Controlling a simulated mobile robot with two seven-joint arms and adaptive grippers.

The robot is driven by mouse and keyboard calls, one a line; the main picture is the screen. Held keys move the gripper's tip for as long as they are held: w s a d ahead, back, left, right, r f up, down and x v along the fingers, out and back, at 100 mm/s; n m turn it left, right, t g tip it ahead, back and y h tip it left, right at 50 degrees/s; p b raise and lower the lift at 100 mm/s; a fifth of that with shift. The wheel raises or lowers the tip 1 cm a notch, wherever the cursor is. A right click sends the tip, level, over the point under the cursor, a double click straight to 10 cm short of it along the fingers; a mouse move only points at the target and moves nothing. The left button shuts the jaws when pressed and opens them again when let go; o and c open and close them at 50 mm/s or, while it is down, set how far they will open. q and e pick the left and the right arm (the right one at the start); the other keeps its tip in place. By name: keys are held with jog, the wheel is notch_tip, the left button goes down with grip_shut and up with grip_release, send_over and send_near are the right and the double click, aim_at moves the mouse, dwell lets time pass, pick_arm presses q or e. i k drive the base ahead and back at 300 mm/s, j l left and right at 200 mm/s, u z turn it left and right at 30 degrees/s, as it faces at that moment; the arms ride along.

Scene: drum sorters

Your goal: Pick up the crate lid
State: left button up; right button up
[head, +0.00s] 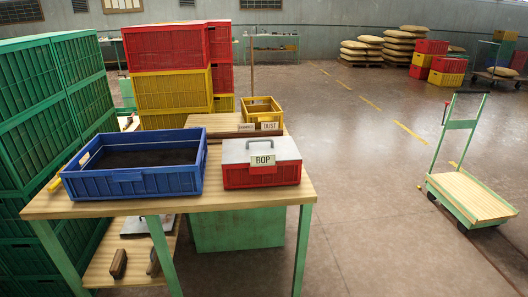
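A grey crate lid (237,148) lies on a red crate (262,180) on the wooden table, near its right end. A pale BOP label (262,160) stands at the front and covers part of the lid's front edge. The lid appears to lie flat on the crate. Neither of my grippers shows in the head view.
A blue open crate (130,185) stands just left of the red crate on the table (240,200). A yellow crate (262,110) stands behind. Green crates (35,80) are stacked at the left. A cart (468,192) stands on open floor at the right.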

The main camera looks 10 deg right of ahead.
aim_at(233, 151)
jog(key=i+l+z, duration=0.15)
jog(key=i, duration=0.3)
jog(key=i+l+z, duration=0.15)
jog(key=i, duration=0.3)
